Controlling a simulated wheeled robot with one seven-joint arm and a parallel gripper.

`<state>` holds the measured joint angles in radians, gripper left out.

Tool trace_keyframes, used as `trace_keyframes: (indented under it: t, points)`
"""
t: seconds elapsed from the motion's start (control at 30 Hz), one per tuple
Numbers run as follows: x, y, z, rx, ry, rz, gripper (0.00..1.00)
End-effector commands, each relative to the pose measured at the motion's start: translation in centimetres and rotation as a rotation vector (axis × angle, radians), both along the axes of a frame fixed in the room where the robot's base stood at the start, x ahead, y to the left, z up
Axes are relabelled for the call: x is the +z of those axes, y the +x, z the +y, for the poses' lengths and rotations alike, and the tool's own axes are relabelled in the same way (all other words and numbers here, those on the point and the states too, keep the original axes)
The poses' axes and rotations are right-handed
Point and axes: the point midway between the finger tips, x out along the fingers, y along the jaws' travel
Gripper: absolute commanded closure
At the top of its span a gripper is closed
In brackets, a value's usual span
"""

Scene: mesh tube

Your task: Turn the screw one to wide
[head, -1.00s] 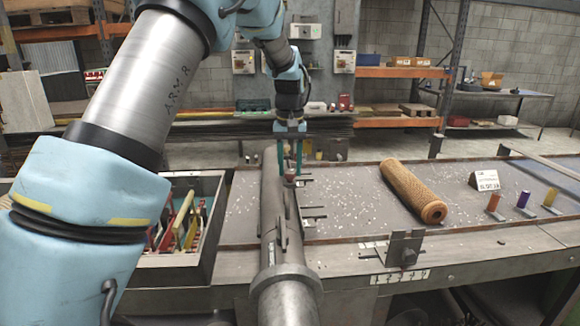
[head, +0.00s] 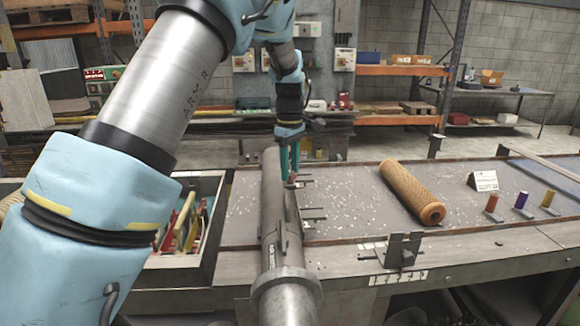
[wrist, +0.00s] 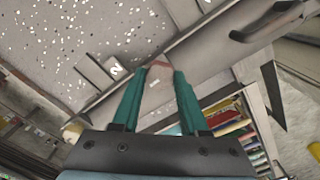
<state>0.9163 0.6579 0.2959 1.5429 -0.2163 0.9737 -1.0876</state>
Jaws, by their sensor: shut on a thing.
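My gripper (head: 291,176) points down at the far part of the grey metal tube (head: 270,205), on its right side. Its two teal fingers are shut on a small reddish-brown screw head (wrist: 158,70), seen between the fingertips in the wrist view. In the head view only a little of the screw shows below the fingers. A small plate with a dark letter (wrist: 115,70) sticks out from the tube beside the screw; the letter looks like an N or a W on its side. I cannot read the screw's number.
A second plate bracket (head: 312,213) sits nearer along the tube. A brown perforated cylinder (head: 410,190) lies on the bench to the right. An open grey box (head: 212,235) of coloured items stands left of the tube.

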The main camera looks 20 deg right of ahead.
Motion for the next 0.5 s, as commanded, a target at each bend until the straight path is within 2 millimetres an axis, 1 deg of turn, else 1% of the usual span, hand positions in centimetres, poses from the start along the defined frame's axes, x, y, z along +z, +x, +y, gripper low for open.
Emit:
trace_keyframes:
  t: [0.5]
  points:
    - [0.15,-0.01,-0.04,0.489,0.001,-0.001,1.00]
